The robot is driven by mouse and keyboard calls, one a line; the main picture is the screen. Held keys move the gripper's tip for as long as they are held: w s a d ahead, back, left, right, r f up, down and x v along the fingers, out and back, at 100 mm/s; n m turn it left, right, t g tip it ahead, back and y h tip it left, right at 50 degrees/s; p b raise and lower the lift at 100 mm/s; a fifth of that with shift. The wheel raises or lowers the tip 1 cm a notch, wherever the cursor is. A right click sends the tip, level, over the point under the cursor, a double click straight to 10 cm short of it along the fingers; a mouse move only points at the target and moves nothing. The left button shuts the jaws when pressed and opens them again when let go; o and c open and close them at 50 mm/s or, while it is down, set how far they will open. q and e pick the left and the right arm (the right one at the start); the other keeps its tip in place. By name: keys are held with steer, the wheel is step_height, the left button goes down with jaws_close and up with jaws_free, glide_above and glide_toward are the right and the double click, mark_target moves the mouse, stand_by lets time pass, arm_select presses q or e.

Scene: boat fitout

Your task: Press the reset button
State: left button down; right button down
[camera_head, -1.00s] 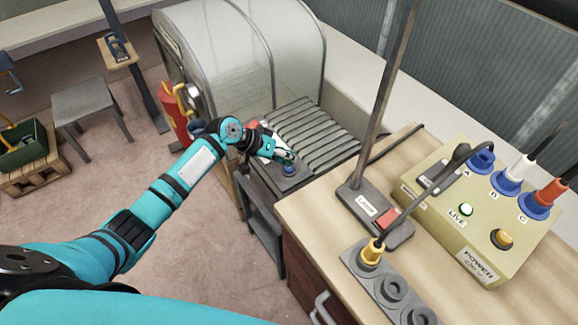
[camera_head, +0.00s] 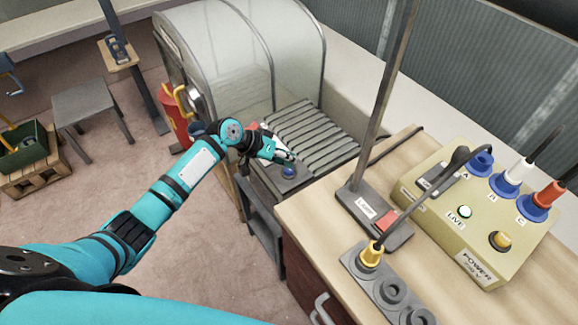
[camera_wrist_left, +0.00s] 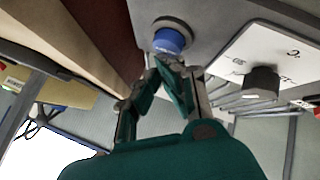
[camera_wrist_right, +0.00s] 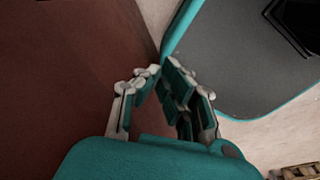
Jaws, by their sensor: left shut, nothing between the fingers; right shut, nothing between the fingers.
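A round blue button (camera_head: 288,172) sits in a grey collar on the dark panel at the front of the machine with the clear curved hood. I cannot read a label by it. My left gripper (camera_head: 287,158) is shut and empty, its fingertips just above the button in the head view. In the left wrist view the blue button (camera_wrist_left: 169,41) is right beyond the shut fingertips (camera_wrist_left: 170,64); I cannot tell whether they touch it. My right gripper (camera_wrist_right: 161,70) is shut and empty in the right wrist view, away from the button, beside a dark red-brown surface.
The hooded machine (camera_head: 225,65) has a ribbed grey bed (camera_head: 310,135). A white plate with a dark knob (camera_wrist_left: 262,82) is beside the button. The wooden bench (camera_head: 315,210) carries a lamp stand (camera_head: 365,208), power box (camera_head: 440,220) and socket strip (camera_head: 390,292). A grey stool (camera_head: 85,102) stands left.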

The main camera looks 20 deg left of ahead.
arm_select(q)
steer(key=shift+r, duration=0.4)
step_height(320, 180, up, 5)
steer(key=p, duration=0.4)
steer(key=shift+r+p, duration=0.1)
steer(key=shift+p, duration=0.3)
stand_by(0.5)
